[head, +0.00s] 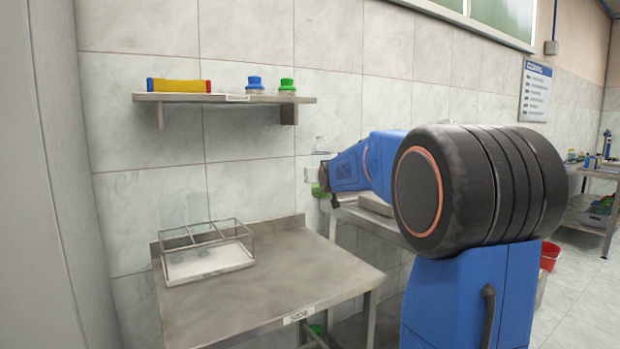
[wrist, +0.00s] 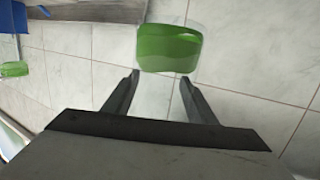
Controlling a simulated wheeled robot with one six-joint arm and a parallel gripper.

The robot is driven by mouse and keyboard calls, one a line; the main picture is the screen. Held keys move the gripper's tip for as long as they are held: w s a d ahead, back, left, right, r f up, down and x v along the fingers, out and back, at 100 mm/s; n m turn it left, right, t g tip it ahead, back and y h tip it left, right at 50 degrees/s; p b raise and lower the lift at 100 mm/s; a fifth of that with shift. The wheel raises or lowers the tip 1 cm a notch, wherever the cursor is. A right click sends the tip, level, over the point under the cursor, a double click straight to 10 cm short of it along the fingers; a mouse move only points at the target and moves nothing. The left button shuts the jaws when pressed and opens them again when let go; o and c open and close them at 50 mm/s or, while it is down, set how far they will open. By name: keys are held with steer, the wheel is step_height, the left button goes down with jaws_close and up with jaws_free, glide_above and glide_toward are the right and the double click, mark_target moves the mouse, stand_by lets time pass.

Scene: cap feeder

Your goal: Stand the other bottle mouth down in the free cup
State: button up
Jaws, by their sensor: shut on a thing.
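My gripper (head: 318,174) is at the end of my blue arm, raised above the right end of the near steel table. It is shut on a bottle with a clear part (head: 320,145) above the fingers and a green part below them. In the wrist view the bottle's green part (wrist: 170,48) shows just beyond the fingertips; its clear part between the fingers is hard to make out. I cannot tell for sure which end is the mouth. A wire-framed rack (head: 205,265) with a white base stands on the table's left side. I cannot make out a free cup.
A wall shelf (head: 225,98) holds a yellow, red and blue block (head: 178,86), a blue-topped jar (head: 255,85) and a green-topped jar (head: 287,87). The near table (head: 300,265) is bare right of the rack. Another table stands behind my arm. A red bucket (head: 549,255) is at right.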

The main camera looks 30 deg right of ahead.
steer(key=s+d+r, duration=0.5)
steer(key=s+d, duration=0.5)
steer(key=s, duration=0.1)
steer(key=s+d+r, duration=0.6)
steer(key=s+d, duration=0.5)
steer(key=s+d+r, duration=0.6)
steer(key=s+d, duration=0.5)
steer(key=shift+s+r, duration=0.1)
steer(key=shift+s, duration=0.1)
steer(key=shift+c, duration=0.2)
steer(key=w+f+m+t+h, duration=0.1)
steer(key=w+f+m+t, duration=0.2)
steer(key=w+m, duration=2.95)
step_height(320, 180, down, 12)
steer(key=s+m, duration=0.3)
steer(key=shift+d+f, duration=0.15)
steer(key=shift+f, duration=0.1)
stand_by(0.9)
